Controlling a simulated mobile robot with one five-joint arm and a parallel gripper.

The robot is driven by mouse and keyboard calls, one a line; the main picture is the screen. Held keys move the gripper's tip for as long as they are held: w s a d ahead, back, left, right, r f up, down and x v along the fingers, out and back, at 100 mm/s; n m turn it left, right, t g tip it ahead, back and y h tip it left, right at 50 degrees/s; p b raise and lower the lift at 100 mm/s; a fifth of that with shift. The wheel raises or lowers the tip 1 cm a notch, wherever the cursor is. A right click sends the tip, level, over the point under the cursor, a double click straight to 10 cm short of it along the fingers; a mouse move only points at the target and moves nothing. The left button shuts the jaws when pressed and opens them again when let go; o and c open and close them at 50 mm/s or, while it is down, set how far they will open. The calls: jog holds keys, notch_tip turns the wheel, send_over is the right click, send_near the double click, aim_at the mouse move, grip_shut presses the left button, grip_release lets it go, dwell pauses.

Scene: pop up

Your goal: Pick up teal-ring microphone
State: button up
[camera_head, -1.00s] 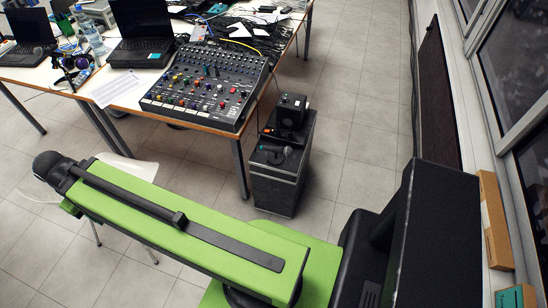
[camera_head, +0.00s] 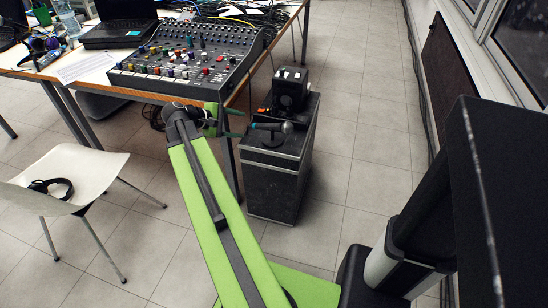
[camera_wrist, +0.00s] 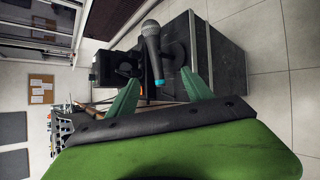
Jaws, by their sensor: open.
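The teal-ring microphone (camera_head: 272,126) lies on top of a dark equipment case (camera_head: 270,185) beside the table. In the wrist view the microphone (camera_wrist: 153,52) has a grey mesh head and a teal ring, and its dark handle runs down between my fingers. My gripper (camera_head: 229,124) is at the left edge of the case top, with its fingers pointing toward the microphone. In the wrist view my gripper (camera_wrist: 160,88) is open, with one green finger on each side of the handle. Whether the fingers touch it cannot be told.
A black box-shaped device (camera_head: 290,88) stands on the case behind the microphone. A table (camera_head: 215,97) with a mixing console (camera_head: 185,62) is to the left. A white chair (camera_head: 80,165) holding headphones (camera_head: 51,188) stands at left. Floor to the right of the case is clear.

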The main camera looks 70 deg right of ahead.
aim_at(271, 127)
jog(key=shift+g, duration=0.5)
jog(key=b+x, duration=0.2)
jog(key=x, duration=0.3)
jog(key=b+x, duration=0.2)
jog(key=x, duration=0.2)
jog(key=b+x, duration=0.2)
jog(key=x, duration=0.3)
jog(key=shift+s+d+r+b, duration=0.2)
jog(key=shift+s+d+b, duration=0.1)
jog(key=shift+s, duration=0.2)
jog(key=shift+s+d, duration=0.15)
jog(key=shift+d, duration=0.05)
jog(key=b+x, duration=0.2)
jog(key=x, duration=0.3)
jog(key=shift+f+b, duration=0.1)
jog(key=shift+b, duration=0.3)
jog(key=shift+d, duration=0.15)
jog(key=shift+c, duration=0.3)
grip_shut()
